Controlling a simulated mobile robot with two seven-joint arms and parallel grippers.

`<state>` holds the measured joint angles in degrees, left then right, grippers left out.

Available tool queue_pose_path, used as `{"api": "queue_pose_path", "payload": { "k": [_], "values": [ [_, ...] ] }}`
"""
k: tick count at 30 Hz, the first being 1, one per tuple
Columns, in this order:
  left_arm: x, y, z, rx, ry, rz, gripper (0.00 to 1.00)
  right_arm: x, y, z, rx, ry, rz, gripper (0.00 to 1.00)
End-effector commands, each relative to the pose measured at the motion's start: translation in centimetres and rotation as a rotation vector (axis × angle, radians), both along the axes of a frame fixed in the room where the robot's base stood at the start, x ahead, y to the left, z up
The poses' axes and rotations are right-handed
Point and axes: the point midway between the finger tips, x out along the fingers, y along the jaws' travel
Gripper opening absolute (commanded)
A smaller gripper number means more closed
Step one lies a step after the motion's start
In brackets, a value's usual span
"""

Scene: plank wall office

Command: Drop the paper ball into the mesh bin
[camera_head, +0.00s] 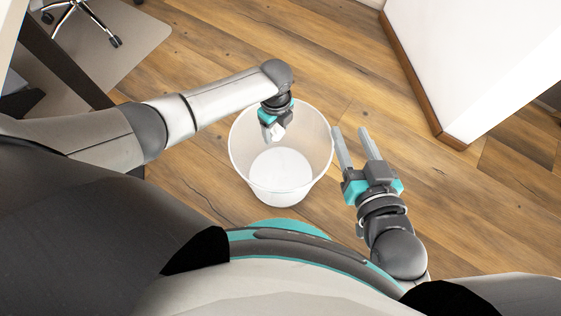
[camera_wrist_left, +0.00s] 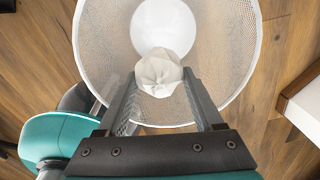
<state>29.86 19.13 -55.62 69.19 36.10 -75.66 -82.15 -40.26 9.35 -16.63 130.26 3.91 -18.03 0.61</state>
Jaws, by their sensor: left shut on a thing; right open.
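The white mesh bin (camera_head: 322,158) stands upright on the wood floor in front of me. Its mesh wall also shows in the left wrist view (camera_wrist_left: 232,55), with a solid white bottom. My left gripper (camera_head: 275,134) points down over the bin's opening. It is shut on the crumpled white paper ball (camera_wrist_left: 160,73), which also shows in the head view (camera_head: 277,133). In the left wrist view the ball sits between the fingertips, over the bin's inside. My right gripper (camera_head: 357,145) is open and empty, just right of the bin.
A white wall block (camera_head: 470,60) with a brown baseboard stands at the upper right. An office chair base (camera_head: 75,15) rests on a floor mat (camera_head: 130,45) at the upper left, near a dark desk leg (camera_head: 60,60). The floor around the bin is clear.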

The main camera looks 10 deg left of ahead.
Motion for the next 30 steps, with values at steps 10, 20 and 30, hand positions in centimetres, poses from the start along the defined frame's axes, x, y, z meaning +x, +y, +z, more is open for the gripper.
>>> {"api": "queue_pose_path", "payload": {
  "k": [10, 20, 30],
  "values": [
    [0.0, 0.01, -0.06, 0.0, 0.0, 0.0, 0.17, -0.02, 0.12, 0.09, 0.008, -0.011, 0.0, 0.5],
    [0.0, 0.01, -0.06, 0.0, 0.0, 0.0, 1.0, -0.02, 0.1, 0.08, 0.007, -0.011, 0.0, 0.5],
    [0.0, 0.0, 0.2, 0.0, 0.0, 0.0, 1.0, -0.09, 0.02, -0.03, -0.002, 0.006, 0.001, 0.5]
  ]
}}
